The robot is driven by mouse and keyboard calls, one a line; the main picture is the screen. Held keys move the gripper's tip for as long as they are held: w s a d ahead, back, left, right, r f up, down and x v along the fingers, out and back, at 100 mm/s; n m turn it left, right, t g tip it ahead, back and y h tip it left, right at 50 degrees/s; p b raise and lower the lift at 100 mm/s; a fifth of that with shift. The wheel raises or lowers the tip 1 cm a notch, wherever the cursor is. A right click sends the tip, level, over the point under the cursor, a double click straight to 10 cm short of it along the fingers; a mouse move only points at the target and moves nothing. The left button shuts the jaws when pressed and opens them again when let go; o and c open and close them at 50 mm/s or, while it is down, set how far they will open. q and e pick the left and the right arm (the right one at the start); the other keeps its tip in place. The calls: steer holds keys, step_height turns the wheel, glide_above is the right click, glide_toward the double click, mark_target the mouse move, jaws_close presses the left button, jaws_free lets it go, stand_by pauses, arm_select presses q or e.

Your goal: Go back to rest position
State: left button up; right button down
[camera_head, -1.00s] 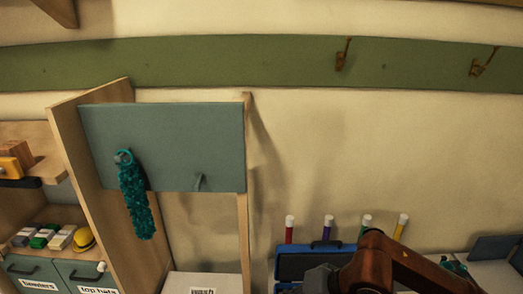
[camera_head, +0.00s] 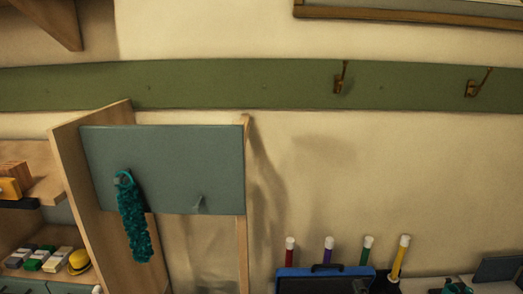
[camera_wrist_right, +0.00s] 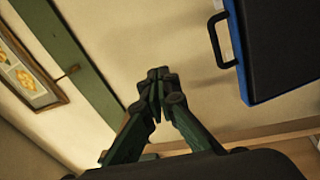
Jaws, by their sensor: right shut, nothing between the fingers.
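My right gripper (camera_wrist_right: 158,76) shows in the right wrist view, its dark green fingers closed together at the tips with nothing between them. Its fingertips are apart from the blue-edged case (camera_wrist_right: 275,45), which appears at the upper right of that view. I cannot make out my right gripper in the head view. My left gripper is in neither view.
The blue case (camera_head: 298,284) stands at the bottom of the head view, with several white-tipped wands (camera_head: 367,262) behind it. A teal feather boa (camera_head: 132,220) hangs on a grey-blue panel (camera_head: 175,165). Brass hooks (camera_head: 341,80) line the green rail (camera_head: 225,86).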

steer(key=s+d+f+m+g+h, duration=0.1)
steer(key=s+d+f+m+g, duration=0.2)
steer(key=f, duration=0.4)
steer(key=s+d+f+m+g+h, duration=0.1)
steer(key=s+d+f+m+g, duration=0.2)
steer(key=f, duration=0.5)
steer(key=s+d+f+m+g+h, duration=0.2)
steer(key=d+f+m, duration=0.15)
steer(key=f, duration=0.35)
steer(key=s+a+f+m+g+y, duration=0.15)
steer(key=s+f+m+g, duration=0.6)
steer(key=s+f, duration=1.15)
steer(key=s+a+f+g+y, duration=0.1)
steer(key=s+f, duration=0.1)
steer(key=f, duration=1.2)
steer(key=s+f+g, duration=0.1)
steer(key=s+f, duration=0.1)
steer(key=f, duration=1.2)
steer(key=s+f+n+g+b, duration=0.1)
steer(key=s+f, duration=1.8)
steer(key=s, duration=0.1)
steer(key=shift+f+g, duration=0.15)
steer(key=shift+g, duration=0.2)
